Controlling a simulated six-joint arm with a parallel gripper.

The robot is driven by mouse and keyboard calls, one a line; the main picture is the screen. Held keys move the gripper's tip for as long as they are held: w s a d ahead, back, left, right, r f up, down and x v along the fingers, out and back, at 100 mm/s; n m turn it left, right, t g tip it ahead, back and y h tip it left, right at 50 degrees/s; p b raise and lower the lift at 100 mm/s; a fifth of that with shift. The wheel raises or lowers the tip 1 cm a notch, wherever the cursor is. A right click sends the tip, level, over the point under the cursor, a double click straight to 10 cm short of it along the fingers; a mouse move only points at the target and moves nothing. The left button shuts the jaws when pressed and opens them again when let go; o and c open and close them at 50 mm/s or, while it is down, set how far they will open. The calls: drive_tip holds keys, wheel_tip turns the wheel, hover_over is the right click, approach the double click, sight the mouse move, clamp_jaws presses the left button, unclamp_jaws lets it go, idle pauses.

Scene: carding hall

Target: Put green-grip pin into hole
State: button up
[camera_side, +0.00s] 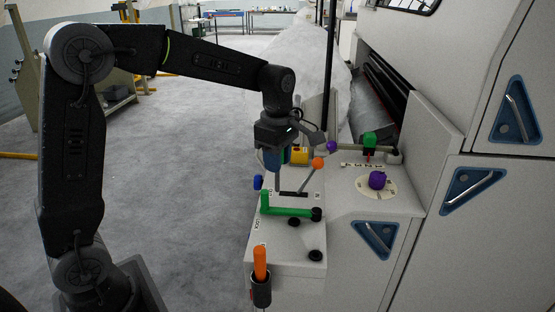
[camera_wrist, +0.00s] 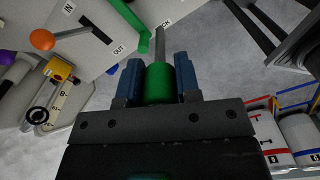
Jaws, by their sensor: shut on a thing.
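My gripper (camera_side: 271,160) hangs over the left part of the machine's light grey ledge, pointing down. In the wrist view its blue fingers (camera_wrist: 160,82) are shut on the green grip of the pin (camera_wrist: 159,84). The pin's grey shaft (camera_wrist: 160,42) points away from the fingers, toward a partly visible "LOCK" label. In the side view the fingers mostly cover the grip, and the thin shaft (camera_side: 277,182) hangs below. A green lever (camera_side: 285,209) with a black end lies on the lower box, near the lock label. I cannot make out the hole clearly in either view.
An orange ball knob (camera_side: 318,163) stands by the IN/OUT slot. A purple knob (camera_side: 377,180) sits on a round dial, with a green knob (camera_side: 370,139) behind. An orange handle (camera_side: 260,263) stands in a black holder at the front. Open floor lies left.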

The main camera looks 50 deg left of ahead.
drive_tip(key=shift+w, duration=0.1)
drive_tip(key=w+a+f, duration=0.1)
drive_tip(key=w+f, duration=0.5)
drive_tip(key=f, duration=0.1)
drive_tip(key=shift+w+f, duration=0.25)
drive_tip(key=shift+w, duration=0.1)
drive_tip(key=shift+f, duration=2.9)
drive_tip(key=shift+f, duration=2.75)
drive_tip(key=o, duration=1.1)
drive_tip(key=shift+c, duration=0.2)
wheel_tip(320, 180, up, 14)
